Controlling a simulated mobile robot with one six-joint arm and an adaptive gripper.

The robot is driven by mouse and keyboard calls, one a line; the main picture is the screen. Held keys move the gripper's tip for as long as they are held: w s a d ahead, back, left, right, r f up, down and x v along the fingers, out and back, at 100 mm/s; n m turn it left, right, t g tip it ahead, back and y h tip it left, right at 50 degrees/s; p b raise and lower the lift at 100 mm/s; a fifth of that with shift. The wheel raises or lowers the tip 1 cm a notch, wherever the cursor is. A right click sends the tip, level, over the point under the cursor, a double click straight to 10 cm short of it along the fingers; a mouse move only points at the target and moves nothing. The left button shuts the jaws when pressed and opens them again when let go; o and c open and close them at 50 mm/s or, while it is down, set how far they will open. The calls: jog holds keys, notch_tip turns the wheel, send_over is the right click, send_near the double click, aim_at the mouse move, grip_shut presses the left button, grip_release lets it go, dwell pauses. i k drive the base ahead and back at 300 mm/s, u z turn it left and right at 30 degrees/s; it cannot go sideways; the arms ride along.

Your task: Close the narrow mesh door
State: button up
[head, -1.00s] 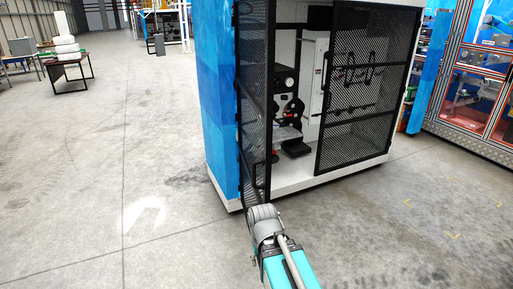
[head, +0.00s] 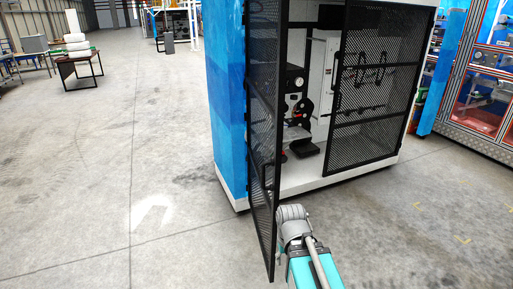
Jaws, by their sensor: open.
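The narrow mesh door (head: 262,130) is the black-framed left leaf of the cabinet in the head view. It stands open, seen nearly edge-on, with its free edge reaching down towards me. A black bar handle (head: 265,176) is on it. My gripper (head: 291,212) is just right of the door's lower free edge, on the side facing the cabinet opening. It holds nothing that I can see. Its fingertips are hard to make out, and I cannot tell whether it touches the door.
The wider mesh door (head: 375,95) covers the right part of the cabinet front. A black and white machine (head: 297,85) stands inside the opening. The cabinet's blue side wall (head: 226,110) is left of the narrow door. The floor (head: 110,170) at left is clear.

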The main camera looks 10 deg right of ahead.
aim_at(277, 115)
jog(key=z, duration=0.05)
jog(key=i, duration=1)
jog(key=u, duration=0.05)
